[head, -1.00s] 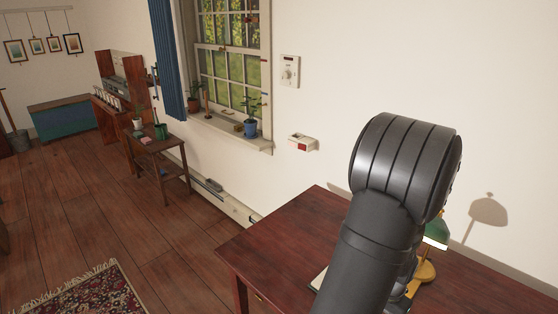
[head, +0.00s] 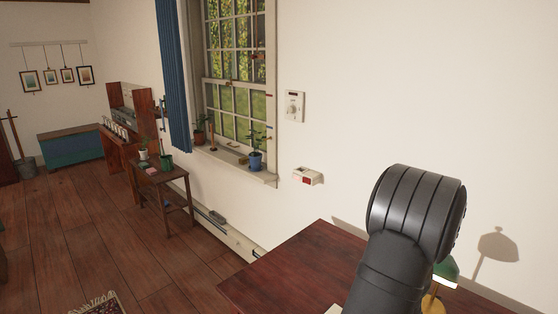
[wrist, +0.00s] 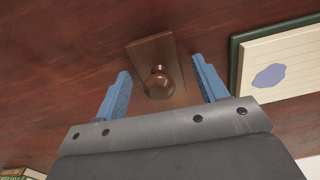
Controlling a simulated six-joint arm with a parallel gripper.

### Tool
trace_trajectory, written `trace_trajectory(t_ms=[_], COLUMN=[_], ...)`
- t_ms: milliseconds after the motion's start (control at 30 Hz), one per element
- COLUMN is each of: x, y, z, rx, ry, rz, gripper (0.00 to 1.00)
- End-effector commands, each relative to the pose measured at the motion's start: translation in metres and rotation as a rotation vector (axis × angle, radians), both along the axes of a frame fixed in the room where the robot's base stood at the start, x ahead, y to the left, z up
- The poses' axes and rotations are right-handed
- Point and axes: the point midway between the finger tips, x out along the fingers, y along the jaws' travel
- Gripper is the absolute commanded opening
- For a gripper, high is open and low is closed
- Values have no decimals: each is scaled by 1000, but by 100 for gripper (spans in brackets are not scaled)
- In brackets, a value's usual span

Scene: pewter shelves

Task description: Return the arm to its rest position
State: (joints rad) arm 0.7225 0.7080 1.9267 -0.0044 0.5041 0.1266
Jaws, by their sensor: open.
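In the wrist view my gripper (wrist: 160,90) is open, with its two blue fingers spread apart and nothing between them that I can see held. Beyond the fingertips a small wooden block with a round dark knob (wrist: 159,83) shows on the red-brown wood surface; I cannot tell whether the fingers touch it, but a gap shows on both sides. In the head view my dark grey arm stands at the lower right in front of the desk (head: 290,272). The gripper itself is hidden in that view.
A pad with lined paper (wrist: 285,62) lies right of the fingers. A lamp with a green shade (head: 446,270) stands behind my arm. A wall box (head: 307,176) and dial (head: 294,106) are on the wall.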

Motion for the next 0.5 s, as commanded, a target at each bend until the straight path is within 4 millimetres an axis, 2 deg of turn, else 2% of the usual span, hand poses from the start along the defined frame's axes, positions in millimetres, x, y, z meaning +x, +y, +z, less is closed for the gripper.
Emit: trace_trajectory(t_ms=[167,500], x=[1,1], y=[0,0], z=[18,70], rx=[-3,-3], ry=[-3,-4], rz=[0,0], gripper=[66,66])
